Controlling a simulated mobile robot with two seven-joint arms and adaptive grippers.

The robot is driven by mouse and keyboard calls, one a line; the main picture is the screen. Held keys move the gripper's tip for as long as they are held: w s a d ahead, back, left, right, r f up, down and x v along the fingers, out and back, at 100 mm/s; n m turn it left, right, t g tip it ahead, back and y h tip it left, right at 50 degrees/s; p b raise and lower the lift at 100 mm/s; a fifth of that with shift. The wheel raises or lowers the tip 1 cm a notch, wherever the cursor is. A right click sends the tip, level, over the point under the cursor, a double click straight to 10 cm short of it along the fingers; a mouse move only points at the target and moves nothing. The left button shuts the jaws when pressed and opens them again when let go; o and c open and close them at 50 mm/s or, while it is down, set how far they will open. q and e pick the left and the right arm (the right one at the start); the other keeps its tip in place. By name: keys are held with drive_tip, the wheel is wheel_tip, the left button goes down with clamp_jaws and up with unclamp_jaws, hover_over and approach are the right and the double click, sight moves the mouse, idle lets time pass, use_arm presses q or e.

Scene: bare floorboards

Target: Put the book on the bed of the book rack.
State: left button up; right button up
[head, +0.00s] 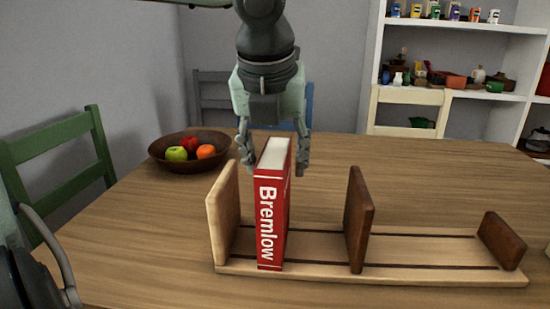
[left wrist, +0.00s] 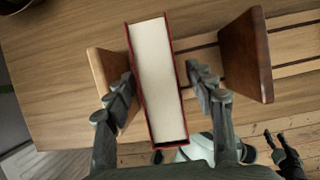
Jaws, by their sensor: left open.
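My left gripper (head: 275,165) is open, fingers down on both sides of the book's upper part. In the left wrist view the book (left wrist: 156,75) lies between the fingers (left wrist: 160,85), the left one close against its cover, with a gap at the right one. A small dark shape at lower right there may be my right gripper (left wrist: 282,150).
A bowl (head: 185,163) of fruit stands behind the rack at the left. A low dark end board (head: 502,240) closes the rack's right end, with bare bed before it. Chairs surround the table; a green one (head: 65,165) is at left.

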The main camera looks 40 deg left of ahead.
use_arm(q)
drive_tip(key=shift+r+p, duration=0.25)
drive_tip(key=shift+p, duration=0.1)
drive_tip(key=v, duration=1.1)
drive_tip(key=shift+s+d+r, duration=0.1)
drive_tip(key=shift+r, duration=0.25)
use_arm(e)
wheel_tip(320, 180, down, 2)
drive_tip(key=shift+d, duration=0.1)
